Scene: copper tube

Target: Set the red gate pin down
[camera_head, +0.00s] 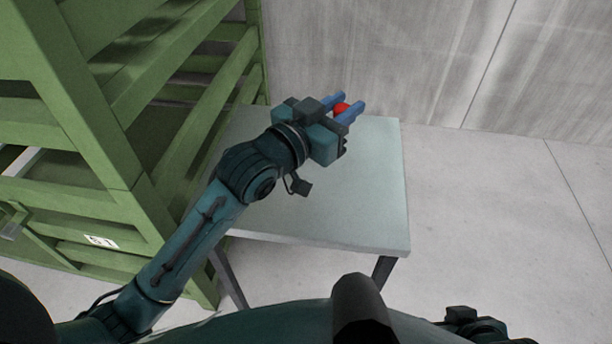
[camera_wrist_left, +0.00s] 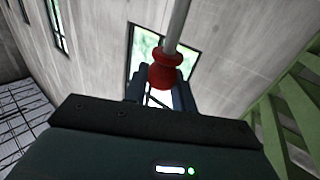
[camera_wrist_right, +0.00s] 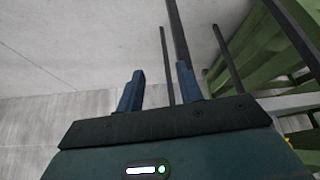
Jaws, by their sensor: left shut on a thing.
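The red gate pin (camera_head: 341,108) shows in the head view as a red knob between the blue fingers of my left gripper (camera_head: 349,101). In the left wrist view the pin's red knob (camera_wrist_left: 165,72) is at the fingers, and its grey shaft runs up out of the picture. My left gripper is shut on the pin, over the back edge of a pale table (camera_head: 340,215). How high it is above the tabletop is hard to tell. My right gripper (camera_wrist_right: 160,82) is open and empty in the right wrist view, its two blue fingers apart.
A green slatted metal frame (camera_head: 105,130) stands at the left, close to the table's left side. A grey concrete wall (camera_head: 400,60) is behind. The visible tabletop is bare, and the floor (camera_head: 500,230) to the right is clear. Thin dark bars (camera_wrist_right: 168,60) cross the right wrist view.

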